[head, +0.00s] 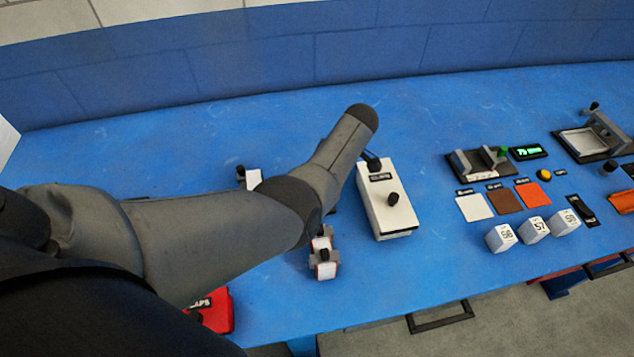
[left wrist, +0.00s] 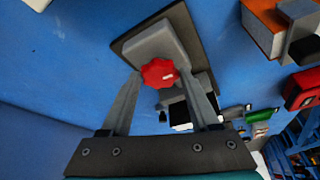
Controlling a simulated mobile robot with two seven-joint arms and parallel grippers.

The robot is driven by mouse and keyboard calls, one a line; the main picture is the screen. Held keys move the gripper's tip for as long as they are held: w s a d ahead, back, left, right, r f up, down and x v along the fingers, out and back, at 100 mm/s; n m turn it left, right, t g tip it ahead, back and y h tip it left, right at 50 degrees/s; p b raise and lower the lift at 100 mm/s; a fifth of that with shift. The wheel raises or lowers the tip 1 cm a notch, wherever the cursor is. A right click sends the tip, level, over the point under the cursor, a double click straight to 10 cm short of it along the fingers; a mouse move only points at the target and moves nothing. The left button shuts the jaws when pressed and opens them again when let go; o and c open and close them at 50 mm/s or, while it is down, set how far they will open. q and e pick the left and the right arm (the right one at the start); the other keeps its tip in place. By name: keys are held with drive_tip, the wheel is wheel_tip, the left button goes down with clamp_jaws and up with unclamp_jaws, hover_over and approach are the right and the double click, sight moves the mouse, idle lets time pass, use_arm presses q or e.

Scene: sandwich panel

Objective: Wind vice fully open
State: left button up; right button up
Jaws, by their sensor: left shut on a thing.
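In the left wrist view a red lobed knob (left wrist: 160,73) sits on the end of a grey block (left wrist: 152,42), which looks like part of the vice. The block stands on a dark base plate (left wrist: 186,22). My left gripper (left wrist: 160,76) is shut on the knob, with one finger at each side. How far apart the vice jaws stand cannot be told. In the head view my left arm covers this spot, and neither my left gripper nor the red knob shows. My right gripper is in neither view.
A white box with a black knob (head: 386,206) stands right of my arm. Small red-and-white blocks (head: 324,262) and a red container (head: 217,311) are nearer the front edge. A fixture with a green knob (head: 483,165), coloured squares and numbered white cubes (head: 533,230) lie farther right.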

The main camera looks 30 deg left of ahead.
use_arm(q)
drive_tip(key=shift+n, duration=0.4)
drive_tip(key=shift+b, duration=0.3)
drive_tip(key=o, duration=1.4)
drive_tip(key=shift+c, duration=0.2)
drive_tip(key=p+v, duration=0.2)
drive_tip(key=v, duration=1.3)
drive_tip(key=shift+w+r, duration=0.15)
drive_tip(key=shift+w, duration=0.2)
